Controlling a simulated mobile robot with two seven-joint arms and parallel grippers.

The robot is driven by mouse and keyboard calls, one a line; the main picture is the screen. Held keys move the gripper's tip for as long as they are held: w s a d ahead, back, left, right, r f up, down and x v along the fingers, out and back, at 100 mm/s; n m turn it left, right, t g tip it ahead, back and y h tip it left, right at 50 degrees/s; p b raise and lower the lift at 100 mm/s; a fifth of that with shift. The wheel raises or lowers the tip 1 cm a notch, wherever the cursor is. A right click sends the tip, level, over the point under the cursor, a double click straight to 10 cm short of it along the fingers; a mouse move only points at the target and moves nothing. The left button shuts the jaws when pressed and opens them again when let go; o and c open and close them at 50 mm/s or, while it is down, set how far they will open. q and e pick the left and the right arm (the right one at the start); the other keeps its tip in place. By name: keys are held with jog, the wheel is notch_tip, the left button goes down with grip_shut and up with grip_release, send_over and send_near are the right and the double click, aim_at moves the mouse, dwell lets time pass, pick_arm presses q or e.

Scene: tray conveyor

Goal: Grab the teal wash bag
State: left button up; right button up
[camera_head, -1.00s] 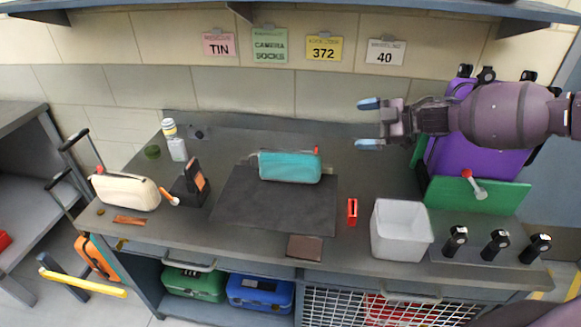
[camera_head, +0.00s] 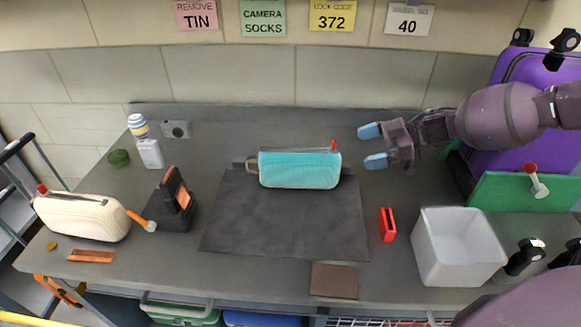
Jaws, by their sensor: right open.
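The teal wash bag (camera_head: 299,169) lies on the back part of a dark mat (camera_head: 285,225) on the grey counter. It has a red zip pull at its right end and a loop at its left end. My right gripper (camera_head: 372,147) is open and empty, just to the right of the bag, with its blue fingertips pointing left toward it. A gap shows between the fingertips and the bag. My left gripper is not in view.
A white bin (camera_head: 457,245), red item (camera_head: 387,225) and brown wallet (camera_head: 334,281) are at the right and front. A cream bag (camera_head: 83,216), black stand (camera_head: 170,203) and white bottle (camera_head: 149,153) stand left. A purple suitcase (camera_head: 520,115) is behind my arm.

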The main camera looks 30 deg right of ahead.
aim_at(327, 158)
jog(key=x, duration=0.4)
jog(key=shift+w+a+f, duration=0.15)
jog(key=shift+a+f, duration=0.1)
jog(key=shift+f, duration=0.1)
jog(key=shift+b+x, duration=0.65)
jog(key=shift+x, duration=1.95)
jog(key=shift+w+a, duration=0.3)
jog(key=shift+a, duration=0.15)
